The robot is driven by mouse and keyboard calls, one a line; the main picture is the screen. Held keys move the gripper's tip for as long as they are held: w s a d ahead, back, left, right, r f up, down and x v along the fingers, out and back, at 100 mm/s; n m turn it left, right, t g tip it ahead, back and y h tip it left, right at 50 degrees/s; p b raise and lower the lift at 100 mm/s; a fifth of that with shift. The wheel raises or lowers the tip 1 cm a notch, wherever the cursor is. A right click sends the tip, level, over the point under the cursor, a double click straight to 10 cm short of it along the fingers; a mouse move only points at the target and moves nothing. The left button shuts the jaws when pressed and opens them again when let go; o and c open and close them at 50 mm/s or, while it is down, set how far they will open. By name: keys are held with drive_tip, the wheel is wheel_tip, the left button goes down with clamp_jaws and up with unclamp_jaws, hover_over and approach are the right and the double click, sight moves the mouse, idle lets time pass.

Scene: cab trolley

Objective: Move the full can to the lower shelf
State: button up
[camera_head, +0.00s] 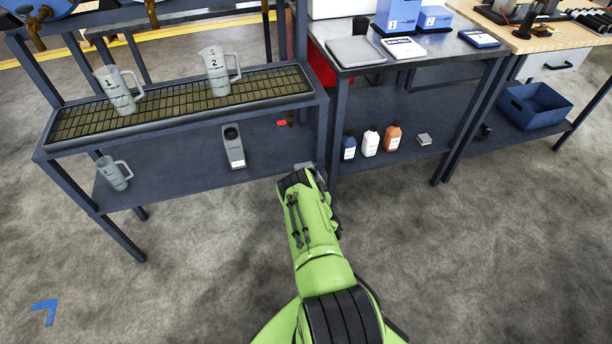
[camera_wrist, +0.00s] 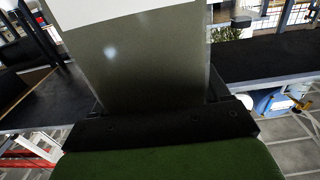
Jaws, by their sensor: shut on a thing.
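My gripper (camera_head: 303,170) is at the front edge near the right end of the lower shelf (camera_head: 185,178) in the head view. In the wrist view the gripper (camera_wrist: 155,110) is shut on a grey-olive can (camera_wrist: 135,60) with a white area at its top edge. My arm hides the held can in the head view. Jug-shaped can 1 (camera_head: 120,92) and can 2 (camera_head: 216,72) stand on the upper grate (camera_head: 175,101). Another grey can (camera_head: 112,174) stands at the left end of the lower shelf. How full any can is cannot be seen.
A grey device (camera_head: 233,147) stands mid-shelf and a small red item (camera_head: 282,123) lies to its right. The shelf between the left can and the device looks clear. Blue (camera_head: 348,148), white (camera_head: 370,143) and orange (camera_head: 392,138) bottles stand under the right bench.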

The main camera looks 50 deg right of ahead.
drive_tip(key=p+v, duration=0.4)
drive_tip(key=v, duration=0.5)
drive_tip(key=shift+p, duration=0.35)
idle(0.4)
drive_tip(key=shift+r, duration=0.2)
